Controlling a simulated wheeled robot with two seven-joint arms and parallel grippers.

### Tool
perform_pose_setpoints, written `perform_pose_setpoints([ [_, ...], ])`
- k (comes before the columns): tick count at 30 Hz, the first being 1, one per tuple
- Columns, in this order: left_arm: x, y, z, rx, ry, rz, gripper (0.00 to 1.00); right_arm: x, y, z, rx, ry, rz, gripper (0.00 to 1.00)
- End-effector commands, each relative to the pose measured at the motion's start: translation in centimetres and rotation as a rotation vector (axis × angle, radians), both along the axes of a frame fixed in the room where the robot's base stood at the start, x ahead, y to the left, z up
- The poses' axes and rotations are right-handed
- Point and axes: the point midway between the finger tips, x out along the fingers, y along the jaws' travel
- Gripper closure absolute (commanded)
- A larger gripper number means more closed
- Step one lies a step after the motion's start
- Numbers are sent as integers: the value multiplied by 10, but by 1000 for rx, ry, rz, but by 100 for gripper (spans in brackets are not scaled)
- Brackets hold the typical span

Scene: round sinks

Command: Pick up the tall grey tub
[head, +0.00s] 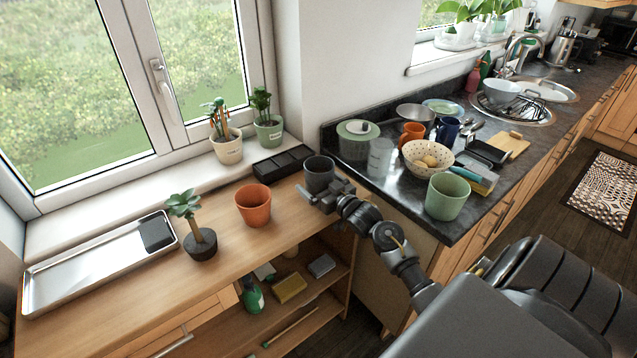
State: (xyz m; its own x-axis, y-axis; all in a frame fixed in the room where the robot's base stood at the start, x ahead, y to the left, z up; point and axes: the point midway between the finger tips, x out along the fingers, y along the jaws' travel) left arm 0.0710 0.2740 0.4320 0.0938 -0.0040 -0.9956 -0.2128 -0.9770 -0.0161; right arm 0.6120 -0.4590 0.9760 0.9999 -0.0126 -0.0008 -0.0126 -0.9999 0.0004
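The tall grey tub (319,171) stands upright at the right end of the wooden counter. My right gripper (323,188) is at the near side of the tub, low down, and covers part of its lower wall. Its fingers look spread, one toward each side of the tub; whether they touch it I cannot tell. My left gripper is not in view.
An orange pot (254,206), a black divided tray (282,164) and a small potted plant (198,238) share the counter. A metal tray (95,268) lies at its left. The dark worktop on the right holds a green tub (447,197) and a speckled bowl (424,160).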

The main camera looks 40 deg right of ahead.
Motion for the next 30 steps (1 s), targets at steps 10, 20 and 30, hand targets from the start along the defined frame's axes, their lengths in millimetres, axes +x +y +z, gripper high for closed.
perform_pose_setpoints([
  [10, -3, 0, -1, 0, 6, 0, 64, 0, 0, -1, 0, 0, 0, 18],
  [20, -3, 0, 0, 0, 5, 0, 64, 0, 0, 1, 0, -3, 0, 57],
  [30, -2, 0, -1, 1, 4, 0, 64, 0, 0, 2, 0, -4, 0, 57],
])
